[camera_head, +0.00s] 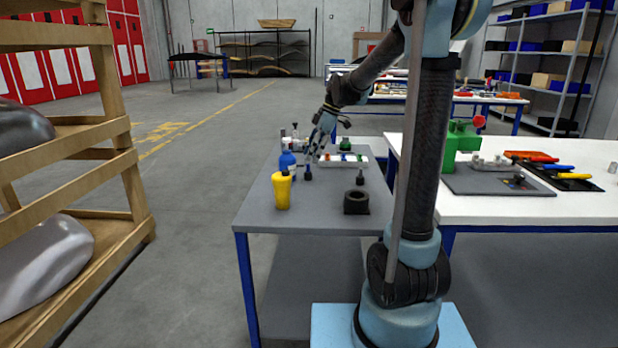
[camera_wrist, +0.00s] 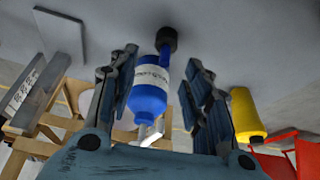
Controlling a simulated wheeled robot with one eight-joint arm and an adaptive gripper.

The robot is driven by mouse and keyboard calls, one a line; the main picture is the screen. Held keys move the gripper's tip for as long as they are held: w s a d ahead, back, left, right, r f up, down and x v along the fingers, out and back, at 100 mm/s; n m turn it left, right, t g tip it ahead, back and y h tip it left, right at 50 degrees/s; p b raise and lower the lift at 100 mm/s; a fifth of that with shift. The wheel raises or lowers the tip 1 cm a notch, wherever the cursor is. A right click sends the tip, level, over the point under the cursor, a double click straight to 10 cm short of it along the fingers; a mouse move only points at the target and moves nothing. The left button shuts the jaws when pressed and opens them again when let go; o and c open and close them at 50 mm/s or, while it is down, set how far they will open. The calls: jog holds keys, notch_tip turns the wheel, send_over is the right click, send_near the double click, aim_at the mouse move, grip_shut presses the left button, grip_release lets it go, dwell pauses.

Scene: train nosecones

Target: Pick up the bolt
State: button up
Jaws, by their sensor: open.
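A small dark bolt (camera_head: 307,174) stands on the grey table with its wide end down and its thin shank up. In the wrist view, which is upside down, its black wide end (camera_wrist: 167,39) shows at the top centre, beyond and between the fingertips. In the wrist view my gripper (camera_wrist: 160,67) is open, with a finger on each side and nothing held. Another dark upright piece (camera_head: 360,178) stands farther right on the table; I cannot tell what it is.
A blue bottle (camera_head: 287,164) stands close left of the bolt, and a yellow bottle (camera_head: 282,191) stands nearer the front. A black block (camera_head: 356,203) sits front right. A pale tray (camera_head: 343,160) lies behind. The table's front middle is clear.

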aim_at(308, 172)
jog(key=shift+d+x, duration=0.15)
jog(key=shift+x, duration=1.3)
jog(key=shift+d+x, duration=0.1)
jog(key=shift+x, duration=1.3)
jog(key=shift+s+f, duration=0.1)
jog(key=shift+s, duration=0.05)
grip_shut()
